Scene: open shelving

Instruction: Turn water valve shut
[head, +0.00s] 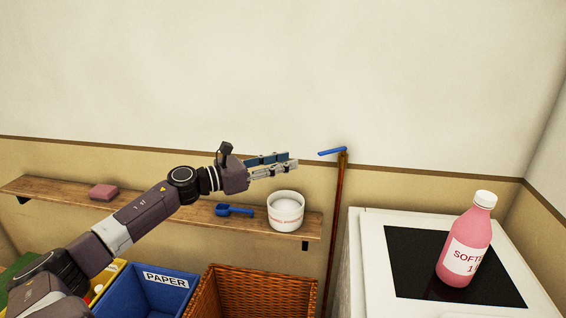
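The water valve is a blue lever handle (332,151) on top of a thin copper-brown pipe (339,215) that runs up the wall. The handle sticks out to the left of the pipe and looks roughly level. My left gripper (293,162) is to the left of the handle, with its fingers pointing right towards it. A gap shows between the fingertips and the handle, and nothing is seen held. The fingers are seen nearly side-on, so I cannot tell whether they are apart or closed. My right gripper is not in view.
A wooden shelf (160,209) below my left arm holds a pink block (103,192), a blue scoop (234,210) and a white tub (286,211). Below are a blue paper bin (160,295) and a wicker basket (262,292). A pink bottle (467,245) stands on a white appliance (372,270).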

